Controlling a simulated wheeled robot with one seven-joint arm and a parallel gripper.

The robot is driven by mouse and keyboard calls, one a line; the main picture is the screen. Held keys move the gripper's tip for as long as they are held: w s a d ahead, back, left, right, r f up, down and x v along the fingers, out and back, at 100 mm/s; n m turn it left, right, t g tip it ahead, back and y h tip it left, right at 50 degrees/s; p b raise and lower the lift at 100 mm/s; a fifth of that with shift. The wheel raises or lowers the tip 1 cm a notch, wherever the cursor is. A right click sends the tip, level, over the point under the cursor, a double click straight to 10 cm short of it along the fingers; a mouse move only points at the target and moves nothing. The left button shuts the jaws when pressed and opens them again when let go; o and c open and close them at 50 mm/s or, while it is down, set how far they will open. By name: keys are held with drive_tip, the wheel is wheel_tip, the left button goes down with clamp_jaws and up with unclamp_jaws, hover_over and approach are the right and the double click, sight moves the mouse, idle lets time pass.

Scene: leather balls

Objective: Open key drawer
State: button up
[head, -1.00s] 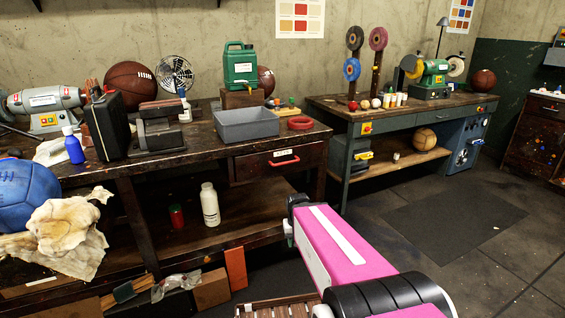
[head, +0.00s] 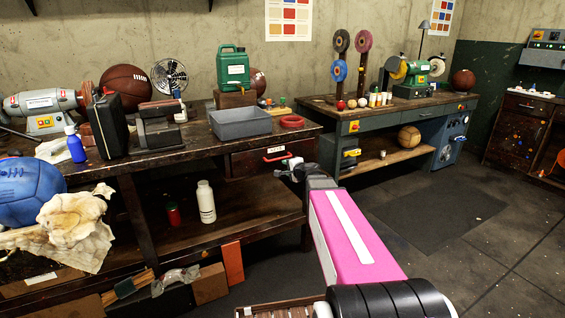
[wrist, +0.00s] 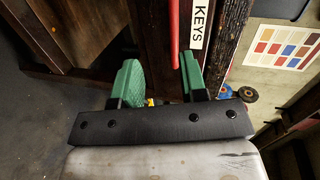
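The key drawer (head: 245,162) is a dark wooden drawer under the right end of the left workbench, with a red bar handle (head: 277,153). It looks shut. In the wrist view the red handle (wrist: 175,35) runs beside a white label reading KEYS (wrist: 197,22). My gripper (head: 292,170) is just in front of the drawer, partly covering its right side. In the wrist view my gripper (wrist: 158,75) is open, its two green fingers apart. The handle lies between them in the picture, closer to the right finger. I see no contact with it.
A white bottle (head: 206,202) stands on the shelf below. A second bench (head: 375,122) stands to the right. Floor at the right is clear.

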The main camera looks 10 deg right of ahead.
sight(280, 158)
drive_tip(key=shift+m+t+h, duration=0.3)
drive_tip(key=shift+m+t, duration=0.1)
drive_tip(key=shift+m, duration=0.3)
drive_tip(key=x, duration=0.3)
drive_tip(key=d+r+x, duration=0.1)
drive_tip(key=x, duration=0.6)
drive_tip(key=shift+w+d+r, duration=0.1)
drive_tip(key=shift+w+d, duration=0.05)
drive_tip(key=shift+w, duration=0.6)
drive_tip(key=shift+c, duration=0.3)
clamp_jaws()
